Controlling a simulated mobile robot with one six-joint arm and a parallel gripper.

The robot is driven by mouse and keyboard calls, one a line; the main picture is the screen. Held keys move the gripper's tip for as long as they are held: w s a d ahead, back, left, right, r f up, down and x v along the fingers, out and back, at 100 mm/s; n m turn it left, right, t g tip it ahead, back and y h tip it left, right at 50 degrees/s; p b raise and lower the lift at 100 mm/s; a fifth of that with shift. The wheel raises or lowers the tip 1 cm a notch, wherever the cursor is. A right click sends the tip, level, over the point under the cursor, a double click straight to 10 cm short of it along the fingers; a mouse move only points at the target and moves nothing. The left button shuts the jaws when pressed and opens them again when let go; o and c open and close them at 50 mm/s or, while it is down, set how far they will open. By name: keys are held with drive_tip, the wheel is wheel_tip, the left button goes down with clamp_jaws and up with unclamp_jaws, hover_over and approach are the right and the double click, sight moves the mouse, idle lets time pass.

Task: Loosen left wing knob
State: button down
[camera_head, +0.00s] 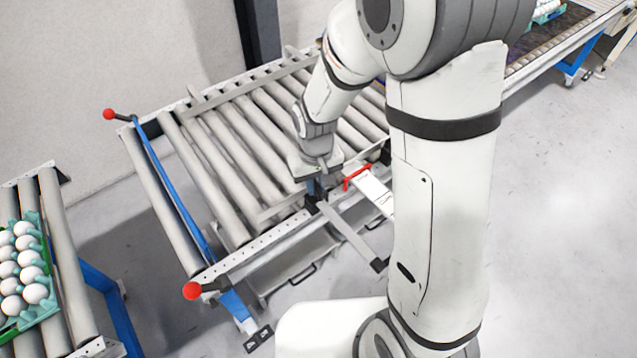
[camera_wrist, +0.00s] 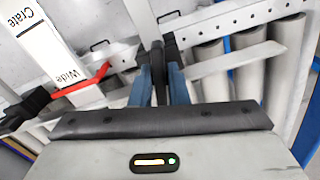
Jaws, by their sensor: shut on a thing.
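My gripper (camera_head: 316,190) reaches down to the front rail of the roller conveyor (camera_head: 268,240) in the head view. In the wrist view its two blue fingers (camera_wrist: 159,78) are closed on the dark wing knob (camera_wrist: 157,58), one finger on each side. Only a dark upright part of the knob shows between them; its wings and thread cannot be made out. In the head view the knob is hidden by the gripper and wrist.
A red handle (camera_head: 355,178) and a white label plate (camera_wrist: 47,38) reading "Crate" and "Wide" are close beside the gripper. A metal bar (camera_head: 350,234) sticks out from the rail. Red-ball levers (camera_head: 193,290) stand at the conveyor's left. An egg tray (camera_head: 43,312) lies far left.

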sight(316, 184)
drive_tip(key=shift+n+b, duration=0.3)
drive_tip(key=shift+n, duration=1.1)
drive_tip(key=c, duration=1.4)
unclamp_jaws()
wheel_tip(316, 184, up, 7)
drive_tip(key=shift+w+r, duration=0.1)
drive_tip(key=shift+r, duration=0.35)
